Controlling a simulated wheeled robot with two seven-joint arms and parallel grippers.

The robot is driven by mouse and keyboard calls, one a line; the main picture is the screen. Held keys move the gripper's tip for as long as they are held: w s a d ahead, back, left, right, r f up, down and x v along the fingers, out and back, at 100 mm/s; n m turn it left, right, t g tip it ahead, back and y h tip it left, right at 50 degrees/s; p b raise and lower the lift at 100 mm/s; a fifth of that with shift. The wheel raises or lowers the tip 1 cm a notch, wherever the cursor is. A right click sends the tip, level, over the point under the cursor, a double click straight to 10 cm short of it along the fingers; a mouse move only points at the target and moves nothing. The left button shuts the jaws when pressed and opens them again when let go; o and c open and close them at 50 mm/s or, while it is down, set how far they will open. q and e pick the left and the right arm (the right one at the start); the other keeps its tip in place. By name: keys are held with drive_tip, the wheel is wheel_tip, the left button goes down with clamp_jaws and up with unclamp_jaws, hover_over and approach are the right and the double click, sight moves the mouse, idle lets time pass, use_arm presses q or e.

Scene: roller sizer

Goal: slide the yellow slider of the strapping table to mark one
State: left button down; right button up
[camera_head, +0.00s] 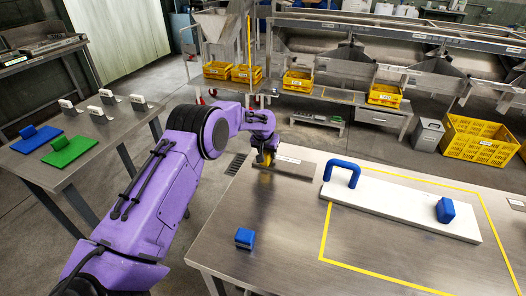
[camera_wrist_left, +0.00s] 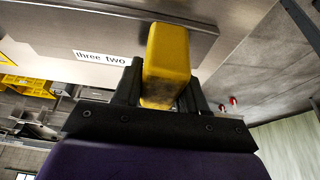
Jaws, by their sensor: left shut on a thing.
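The yellow slider (camera_wrist_left: 168,55) is an upright block in the wrist view, held between the two black fingers of my left gripper (camera_wrist_left: 162,88). In the head view my left gripper (camera_head: 265,160) is at the back left corner of the strapping table (camera_head: 275,225), and only a bit of the slider (camera_head: 267,179) shows below it. A white label strip (camera_wrist_left: 101,57) reading "three two" lies beside the slider. It shows small in the head view (camera_head: 288,160). The mark one is not visible. My right gripper is out of view.
Another blue block (camera_head: 244,238) sits near the front left. A side table (camera_head: 85,185) stands at left.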

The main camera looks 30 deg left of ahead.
use_arm(q)
drive_tip(key=shift+w+d, duration=0.2)
drive_tip(key=shift+d, duration=0.4)
drive_tip(key=shift+w+d, duration=0.15)
drive_tip(key=shift+d, duration=0.4)
drive_tip(key=c, duration=0.7)
unclamp_jaws()
drive_tip(key=shift+s+r, duration=0.1)
drive_tip(key=a+b+v, duration=0.1)
drive_tip(key=v, duration=0.9)
drive_tip(key=shift+s+d+r+b, duration=0.15)
drive_tip(key=shift+d+b, duration=0.25)
drive_tip(key=shift+d, duration=0.05)
